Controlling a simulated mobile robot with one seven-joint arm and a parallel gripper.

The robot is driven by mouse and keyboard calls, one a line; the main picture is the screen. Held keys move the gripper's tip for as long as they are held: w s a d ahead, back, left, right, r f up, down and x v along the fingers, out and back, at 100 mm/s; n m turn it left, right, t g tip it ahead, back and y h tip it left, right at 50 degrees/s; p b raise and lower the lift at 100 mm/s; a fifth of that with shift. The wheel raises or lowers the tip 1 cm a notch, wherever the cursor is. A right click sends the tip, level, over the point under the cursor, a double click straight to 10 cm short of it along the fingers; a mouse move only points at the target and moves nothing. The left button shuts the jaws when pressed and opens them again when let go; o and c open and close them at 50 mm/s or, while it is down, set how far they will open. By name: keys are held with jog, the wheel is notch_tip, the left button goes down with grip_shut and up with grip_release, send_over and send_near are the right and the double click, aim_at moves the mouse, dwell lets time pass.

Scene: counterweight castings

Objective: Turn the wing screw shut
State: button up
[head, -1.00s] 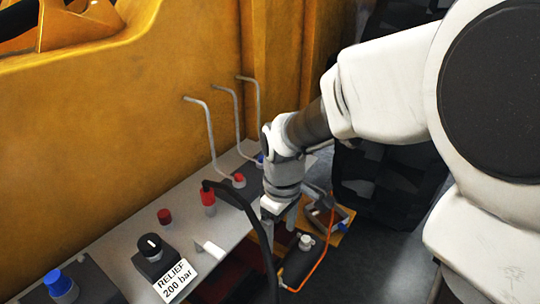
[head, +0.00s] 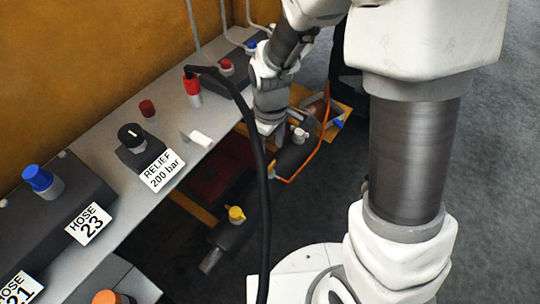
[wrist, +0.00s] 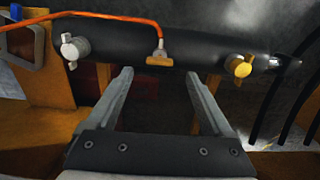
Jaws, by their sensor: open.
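Two wing-shaped fittings sit on a dark cylinder (wrist: 200,44), and I cannot tell which one is the task's wing screw. A pale grey one (wrist: 73,47) is at the left in the wrist view and shows in the head view (head: 300,135). A yellow one (wrist: 241,66) is at the right and also shows in the head view (head: 236,214). My gripper (wrist: 161,76) is open and empty, its fingers apart, pointing at the cylinder between the two fittings. In the head view my gripper (head: 270,136) is beside the cylinder, left of the grey fitting.
An orange cable (wrist: 110,17) runs to a connector (wrist: 160,60) mid-cylinder. A black hose (head: 258,140) hangs in front of the cylinder. A grey bench (head: 100,175) with knobs and a "RELIEF 200 bar" sign (head: 162,171) is at the left. Grey floor (head: 490,160) lies open at the right.

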aim_at(271, 164)
notch_tip(271, 164, down, 5)
jog(key=shift+f+b, duration=0.15)
jog(key=shift+b, duration=0.45)
grip_shut()
